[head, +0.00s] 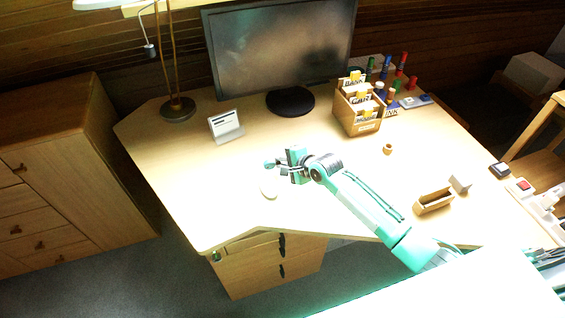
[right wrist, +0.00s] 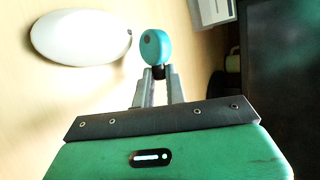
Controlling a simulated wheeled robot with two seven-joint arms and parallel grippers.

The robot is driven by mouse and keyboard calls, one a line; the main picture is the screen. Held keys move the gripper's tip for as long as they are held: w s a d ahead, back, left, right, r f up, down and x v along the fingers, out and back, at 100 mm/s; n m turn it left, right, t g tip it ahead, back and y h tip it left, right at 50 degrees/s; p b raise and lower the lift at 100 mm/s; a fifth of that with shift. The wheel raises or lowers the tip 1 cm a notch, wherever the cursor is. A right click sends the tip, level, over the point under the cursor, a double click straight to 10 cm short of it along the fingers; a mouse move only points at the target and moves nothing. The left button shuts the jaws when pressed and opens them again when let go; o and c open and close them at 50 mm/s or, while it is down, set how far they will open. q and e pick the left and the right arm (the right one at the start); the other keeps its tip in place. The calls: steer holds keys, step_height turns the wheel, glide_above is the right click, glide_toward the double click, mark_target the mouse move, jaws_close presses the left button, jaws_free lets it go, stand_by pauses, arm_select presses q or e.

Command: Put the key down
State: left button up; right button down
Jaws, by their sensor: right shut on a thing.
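The key has a round teal head and a dark neck. In the right wrist view the key (right wrist: 156,46) stands out beyond the fingertips of my right gripper (right wrist: 160,84), which is shut on it. In the head view the key (head: 268,163) shows small at the left end of my right gripper (head: 281,168), over the front left part of the desk (head: 190,180). I cannot tell whether the key touches the desk. The key's lower part is hidden between the fingers. My left gripper is not in view.
A white oval object (head: 268,188) lies close to the gripper; it also shows in the right wrist view (right wrist: 78,36). A small display stand (head: 226,127), monitor (head: 282,50), labelled wooden box (head: 359,112) and ring (head: 387,148) stand farther back. The desk's left side is clear.

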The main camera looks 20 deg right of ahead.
steer(key=shift+f, duration=0.55)
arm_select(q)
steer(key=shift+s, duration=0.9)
arm_select(e)
steer(key=shift+f, duration=0.1)
